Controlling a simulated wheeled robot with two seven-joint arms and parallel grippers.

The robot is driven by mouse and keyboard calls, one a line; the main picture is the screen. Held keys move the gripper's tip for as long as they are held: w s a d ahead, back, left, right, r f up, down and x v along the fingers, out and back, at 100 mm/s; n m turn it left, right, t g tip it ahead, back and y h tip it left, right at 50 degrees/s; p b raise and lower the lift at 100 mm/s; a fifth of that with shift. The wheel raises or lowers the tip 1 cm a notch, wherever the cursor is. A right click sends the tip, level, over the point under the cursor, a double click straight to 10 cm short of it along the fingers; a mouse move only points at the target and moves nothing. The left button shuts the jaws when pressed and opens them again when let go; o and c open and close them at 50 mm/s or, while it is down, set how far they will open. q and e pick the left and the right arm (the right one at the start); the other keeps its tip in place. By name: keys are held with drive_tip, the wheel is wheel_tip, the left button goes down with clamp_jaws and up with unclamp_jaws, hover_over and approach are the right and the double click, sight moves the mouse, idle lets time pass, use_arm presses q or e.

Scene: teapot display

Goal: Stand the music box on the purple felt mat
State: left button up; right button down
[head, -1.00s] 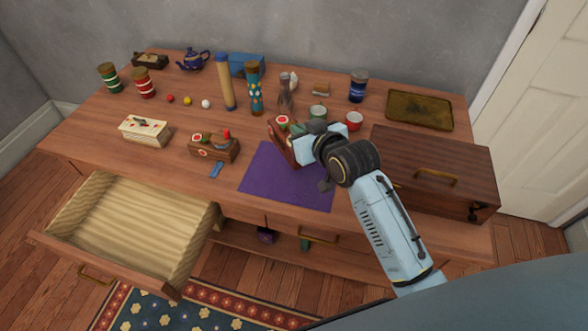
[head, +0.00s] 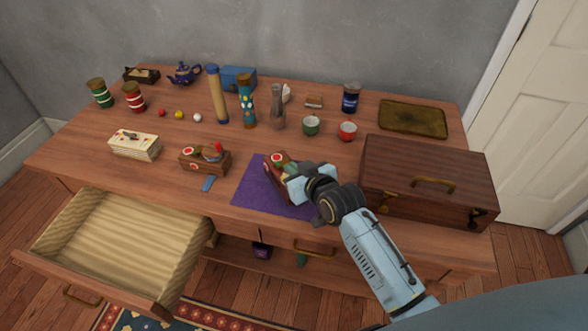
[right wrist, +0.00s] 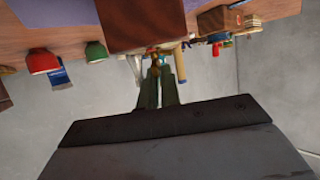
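The music box (head: 273,170) is a red-brown wooden box with a red and green round mark on top. In the head view it is over the upper left part of the purple felt mat (head: 250,195). My right gripper (head: 289,182) is at its right side, with the fingers shut on it. In the right wrist view the brown box (right wrist: 140,25) is at the top, beyond the nearly closed fingertips (right wrist: 160,75). I cannot tell whether its underside touches the mat. The gripper and wrist cover the mat's right part. My left gripper is not in view.
A similar wooden box (head: 205,162) stands left of the mat, with a blue piece (head: 208,184) before it. A large wooden chest (head: 425,180) is close right of my arm. Green (head: 310,126) and red (head: 347,131) cups stand behind. An open drawer (head: 125,240) juts out front left.

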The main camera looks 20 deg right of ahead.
drive_tip(key=c, duration=2)
unclamp_jaws()
drive_tip(key=shift+f, duration=0.1)
drive_tip(key=o, duration=0.4)
